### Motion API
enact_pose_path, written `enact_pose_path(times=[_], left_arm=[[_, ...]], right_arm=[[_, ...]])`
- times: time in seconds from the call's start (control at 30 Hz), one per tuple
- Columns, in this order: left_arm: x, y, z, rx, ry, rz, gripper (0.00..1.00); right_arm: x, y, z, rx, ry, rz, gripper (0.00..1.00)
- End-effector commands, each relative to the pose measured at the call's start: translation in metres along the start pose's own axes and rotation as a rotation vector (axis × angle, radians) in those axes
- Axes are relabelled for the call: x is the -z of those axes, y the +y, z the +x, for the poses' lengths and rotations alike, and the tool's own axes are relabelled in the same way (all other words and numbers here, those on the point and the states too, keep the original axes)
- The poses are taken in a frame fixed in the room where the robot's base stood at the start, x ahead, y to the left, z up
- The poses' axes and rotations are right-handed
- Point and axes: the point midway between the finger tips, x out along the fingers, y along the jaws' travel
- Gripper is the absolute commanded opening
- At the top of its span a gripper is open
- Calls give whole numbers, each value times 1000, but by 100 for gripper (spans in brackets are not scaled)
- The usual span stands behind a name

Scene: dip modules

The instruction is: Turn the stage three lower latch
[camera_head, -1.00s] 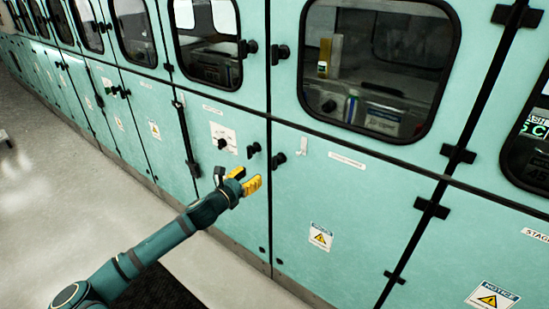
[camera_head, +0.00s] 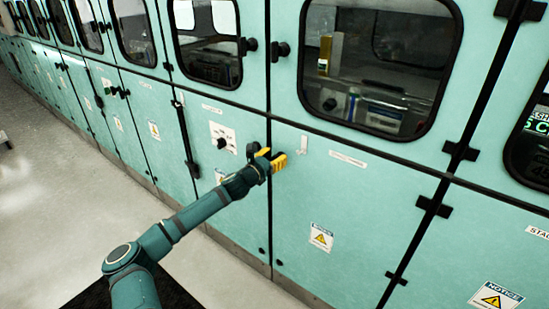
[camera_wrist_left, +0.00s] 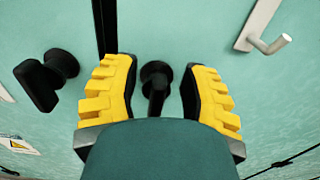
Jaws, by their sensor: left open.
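My left gripper (camera_head: 273,162) is open at the seam between two teal lower doors. In the left wrist view, its yellow-padded fingers (camera_wrist_left: 158,95) stand on either side of a black latch (camera_wrist_left: 157,82) just right of the seam. I see a gap on both sides of that latch, and its handle points down in the picture. The gripper hides this latch in the head view. A second black latch (camera_wrist_left: 45,80) sits left of the seam, outside the fingers; it also shows in the head view (camera_head: 253,148). The stage labels are too small to read.
A pale metal hook (camera_wrist_left: 265,30) sticks out from the door right of the fingers; it shows in the head view too (camera_head: 303,144). Black upper latches (camera_head: 279,51) sit above. A dark knob on a white plate (camera_head: 222,142) is to the left.

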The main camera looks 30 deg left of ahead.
Motion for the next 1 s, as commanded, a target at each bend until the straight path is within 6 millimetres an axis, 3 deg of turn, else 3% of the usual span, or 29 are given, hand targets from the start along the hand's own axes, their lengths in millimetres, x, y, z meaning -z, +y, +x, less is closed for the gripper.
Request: enact_pose_path(times=[0.17,0.3,0.73,1.0], left_arm=[[0,0,0,0,0,0,46],[0,0,0,0,0,0,0],[0,0,0,0,0,14,0],[1,-4,0,1,-1,129,0]], right_arm=[[0,0,0,0,0,0,47],[0,0,0,0,0,0,47],[0,0,1,0,0,0,47],[0,2,6,0,3,0,47]])
